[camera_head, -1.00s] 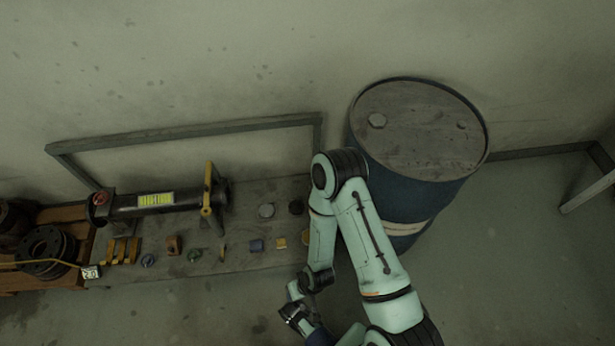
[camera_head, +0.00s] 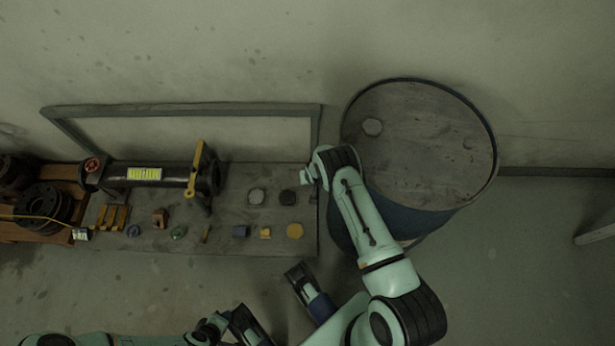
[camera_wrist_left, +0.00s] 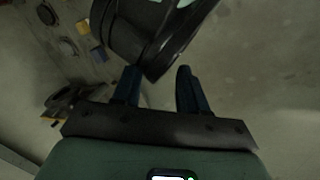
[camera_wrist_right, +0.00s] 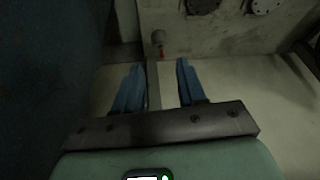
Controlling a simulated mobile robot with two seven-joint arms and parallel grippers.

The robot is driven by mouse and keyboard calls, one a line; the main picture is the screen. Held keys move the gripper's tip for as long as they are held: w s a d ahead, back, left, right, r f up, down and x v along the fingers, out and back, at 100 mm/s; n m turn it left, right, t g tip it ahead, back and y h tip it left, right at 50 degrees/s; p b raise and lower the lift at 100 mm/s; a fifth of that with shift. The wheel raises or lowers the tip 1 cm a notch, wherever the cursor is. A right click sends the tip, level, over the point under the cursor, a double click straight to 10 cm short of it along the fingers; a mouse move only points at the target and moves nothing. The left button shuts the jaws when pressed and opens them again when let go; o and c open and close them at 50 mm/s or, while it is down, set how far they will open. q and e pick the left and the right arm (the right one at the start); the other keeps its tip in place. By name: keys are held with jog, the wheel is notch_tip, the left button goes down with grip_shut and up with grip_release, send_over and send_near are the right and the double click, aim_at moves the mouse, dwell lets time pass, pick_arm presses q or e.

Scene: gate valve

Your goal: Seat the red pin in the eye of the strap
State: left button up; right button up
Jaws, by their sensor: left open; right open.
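In the right wrist view a small red piece (camera_wrist_right: 161,53), which may be the red pin, shows below a grey round head at the bench's edge. It lies beyond my open right gripper (camera_wrist_right: 160,64), in line with the gap between the blue fingers. Nothing is between these fingers. My left gripper (camera_wrist_left: 158,68) is open, with a dark link of my own close in front of its fingertips. I cannot make out the strap's eye for certain. A yellow bar (camera_head: 195,168) with a holed lower end stands at the pipe valve in the head view.
A blue drum (camera_head: 420,140) stands right of the bench (camera_head: 220,205), close beside my right arm. The bench carries a black pipe, several small blocks and discs, such as a yellow disc (camera_head: 295,231). Flanges sit on a wooden pallet (camera_head: 60,190) at the left.

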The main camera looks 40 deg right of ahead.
pick_arm(q)
notch_tip(320, 180, down, 4)
jog(key=w+a+b, duration=0.2)
jog(key=w+b, duration=0.1)
pick_arm(e)
jog(key=shift+h, duration=0.4)
jog(key=w+d+f+b, duration=0.1)
jog(key=w+f+b, duration=0.1)
jog(key=f, duration=0.2)
jog(key=w+d+f+b, duration=0.2)
jog(key=w+f, duration=0.1)
jog(key=w+d+f+b, duration=0.1)
jog(key=w+f+b, duration=0.1)
jog(key=f, duration=0.2)
jog(key=shift+w+d+f, duration=0.15)
jog(key=shift+w+f, duration=0.05)
jog(key=shift+f, duration=0.1)
pick_arm(q)
jog(key=s+a+f+n+g, duration=0.1)
jog(key=s+f+g, duration=0.2)
jog(key=s+f, duration=0.4)
jog(key=s, duration=0.4)
jog(key=shift+s+a+f, duration=0.25)
jog(key=shift+s+f, duration=0.1)
jog(key=shift+f, duration=0.05)
pick_arm(e)
grip_shut()
